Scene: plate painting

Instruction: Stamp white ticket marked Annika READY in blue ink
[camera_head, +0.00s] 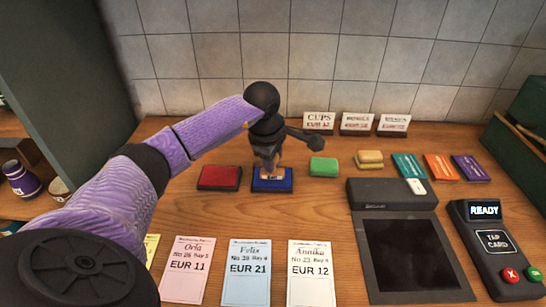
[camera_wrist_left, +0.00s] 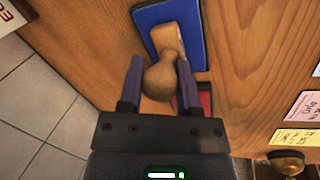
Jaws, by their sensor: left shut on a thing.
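The white ticket marked Annika (camera_head: 310,280) lies flat at the front of the table, reading EUR 12, with no stamp mark visible. The blue ink pad (camera_head: 286,186) is at the back middle, beside the red ink pad (camera_head: 219,178). My left gripper (camera_head: 268,164) points down over the blue pad and is shut on a wooden-handled stamp. In the left wrist view the stamp's round knob (camera_wrist_left: 160,80) sits between the fingers, and its base is over the blue pad (camera_wrist_left: 194,30). Whether the base touches the ink is unclear. My right gripper is not in view.
A pink Orla ticket (camera_head: 187,272) and a blue Felix ticket (camera_head: 246,275) lie left of the white one. A dark tablet-like device (camera_head: 412,255) and a card reader (camera_head: 492,240) showing READY stand right. A green sponge-like block (camera_head: 323,167) is right of the blue pad.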

